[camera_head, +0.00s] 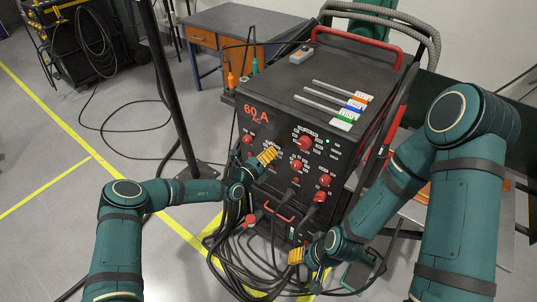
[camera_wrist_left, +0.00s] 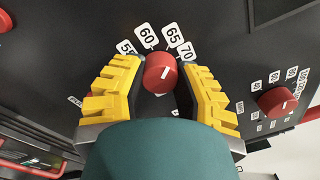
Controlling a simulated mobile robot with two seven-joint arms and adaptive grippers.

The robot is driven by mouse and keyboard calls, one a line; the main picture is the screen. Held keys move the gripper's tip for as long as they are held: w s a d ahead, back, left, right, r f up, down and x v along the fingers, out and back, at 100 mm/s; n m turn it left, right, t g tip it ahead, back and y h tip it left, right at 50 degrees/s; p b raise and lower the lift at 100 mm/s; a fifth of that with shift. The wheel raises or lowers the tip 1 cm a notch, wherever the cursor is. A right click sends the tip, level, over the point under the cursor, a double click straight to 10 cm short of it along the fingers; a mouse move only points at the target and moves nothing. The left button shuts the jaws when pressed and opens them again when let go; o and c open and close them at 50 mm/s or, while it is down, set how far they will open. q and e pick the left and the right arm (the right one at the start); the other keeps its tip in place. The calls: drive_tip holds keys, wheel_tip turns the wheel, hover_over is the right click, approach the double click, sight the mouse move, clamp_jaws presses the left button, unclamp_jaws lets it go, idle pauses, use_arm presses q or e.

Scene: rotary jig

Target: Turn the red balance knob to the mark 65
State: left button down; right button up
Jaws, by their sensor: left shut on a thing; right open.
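The red balance knob (camera_wrist_left: 160,72) sits between the yellow fingers of my left gripper (camera_wrist_left: 157,88) in the left wrist view. Labels 60, 65 (camera_wrist_left: 173,35) and 70 fan out above it. A short white line on its face tilts up and to the right, roughly toward 65 and 70; I cannot tell exactly which. In the head view, my left gripper (camera_head: 267,155) is at the front panel of the black machine (camera_head: 250,98) and hides this knob. My right gripper (camera_head: 296,257) is open, low in front of the machine, away from the knobs.
Other red knobs (camera_head: 304,142) are close by on the panel; one (camera_wrist_left: 277,102) shows right of my left gripper. Black cables (camera_head: 228,262) hang and coil below. Tagged rods (camera_head: 335,103) and a small grey box (camera_head: 301,54) lie on the machine's top.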

use_arm(q)
drive_tip(key=shift+w+a+r, duration=0.1)
drive_tip(key=shift+w+r, duration=0.05)
drive_tip(key=c, duration=0.6)
unclamp_jaws()
drive_tip(key=v, duration=1.2)
